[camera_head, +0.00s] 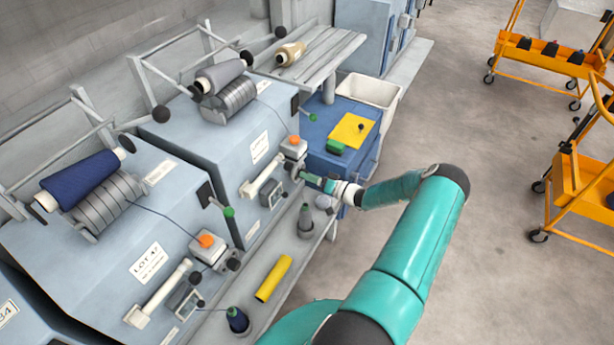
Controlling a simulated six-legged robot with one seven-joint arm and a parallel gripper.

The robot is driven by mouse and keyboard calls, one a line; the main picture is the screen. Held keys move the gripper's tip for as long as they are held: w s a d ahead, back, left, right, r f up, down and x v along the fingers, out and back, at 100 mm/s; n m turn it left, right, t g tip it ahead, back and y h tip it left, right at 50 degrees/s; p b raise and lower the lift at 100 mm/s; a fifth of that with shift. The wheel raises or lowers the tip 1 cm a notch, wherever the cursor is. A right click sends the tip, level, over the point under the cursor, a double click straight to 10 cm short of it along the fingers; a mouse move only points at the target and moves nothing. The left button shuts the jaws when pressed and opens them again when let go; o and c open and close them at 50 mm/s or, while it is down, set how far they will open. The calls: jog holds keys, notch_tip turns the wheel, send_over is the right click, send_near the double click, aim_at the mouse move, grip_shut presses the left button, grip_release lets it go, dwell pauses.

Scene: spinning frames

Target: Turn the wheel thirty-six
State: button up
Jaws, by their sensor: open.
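My gripper (305,176) is at the end of my teal arm, near the front of the machine at the picture's centre. It is small here, and its fingers are hard to make out; nothing clear shows between them. A small dark round part, perhaps the wheel (301,165), sits right at the fingertips, below an orange button box (294,146). I cannot tell whether the fingers touch it or surround it. No number thirty-six is readable. A similar dark round part (233,264) is on the machine to the left, labelled LOT 47 (148,262).
A plate ending in 34 (8,312) shows at the lower left. Dark green-tipped levers (229,212) stick out from the machines. The shelf below holds a yellow tube (273,278) and cones (237,319). Orange carts (545,55) stand at the right; the floor between is clear.

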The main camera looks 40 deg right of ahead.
jog(key=v, duration=1.2)
jog(key=shift+s, duration=0.15)
